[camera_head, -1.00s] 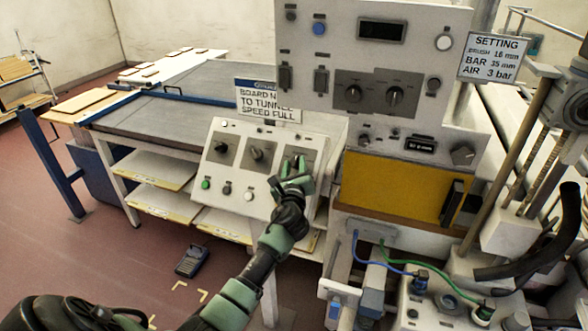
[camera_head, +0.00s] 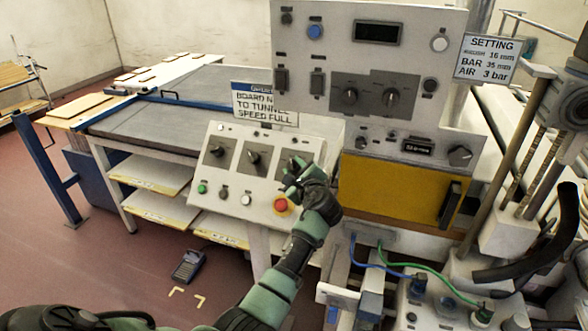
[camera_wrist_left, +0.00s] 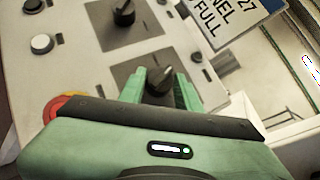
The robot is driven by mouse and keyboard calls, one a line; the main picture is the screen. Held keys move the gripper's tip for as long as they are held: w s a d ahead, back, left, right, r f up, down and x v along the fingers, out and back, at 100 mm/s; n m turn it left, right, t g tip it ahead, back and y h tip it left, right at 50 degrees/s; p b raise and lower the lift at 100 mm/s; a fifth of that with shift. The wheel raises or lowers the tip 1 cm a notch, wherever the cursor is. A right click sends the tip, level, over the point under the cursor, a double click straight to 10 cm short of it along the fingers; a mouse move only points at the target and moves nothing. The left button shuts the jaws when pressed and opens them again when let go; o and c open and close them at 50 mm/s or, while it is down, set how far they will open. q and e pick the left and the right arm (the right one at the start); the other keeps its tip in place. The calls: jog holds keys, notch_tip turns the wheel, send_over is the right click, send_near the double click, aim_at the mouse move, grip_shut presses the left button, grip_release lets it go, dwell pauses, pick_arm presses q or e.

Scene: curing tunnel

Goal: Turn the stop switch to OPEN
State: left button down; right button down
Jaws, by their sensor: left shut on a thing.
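A sloped white control panel (camera_head: 232,178) carries a row of three black rotary switches on dark plates. My left gripper (camera_head: 297,169) is at the rightmost one and largely hides it in the head view. In the left wrist view this switch's black knob (camera_wrist_left: 160,84) sits between the two green fingers, and the gripper (camera_wrist_left: 160,92) is shut on it. The middle switch (camera_head: 254,158) and left switch (camera_head: 216,150) are free. The labels are too small to read, so I cannot tell which position is OPEN. My right gripper is not in view.
A red button (camera_head: 281,204) sits just below my left gripper, close to the wrist. A sign (camera_head: 264,103) stands behind the panel. A taller grey cabinet (camera_head: 320,60) with a yellow front panel (camera_head: 390,190) rises close on the right. Hoses and cables lie lower right.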

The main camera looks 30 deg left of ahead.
pick_arm(q)
jog(key=c, duration=1)
grip_release()
jog(key=b+v, duration=0.1)
jog(key=v, duration=0.7)
jog(key=shift+b, duration=0.3)
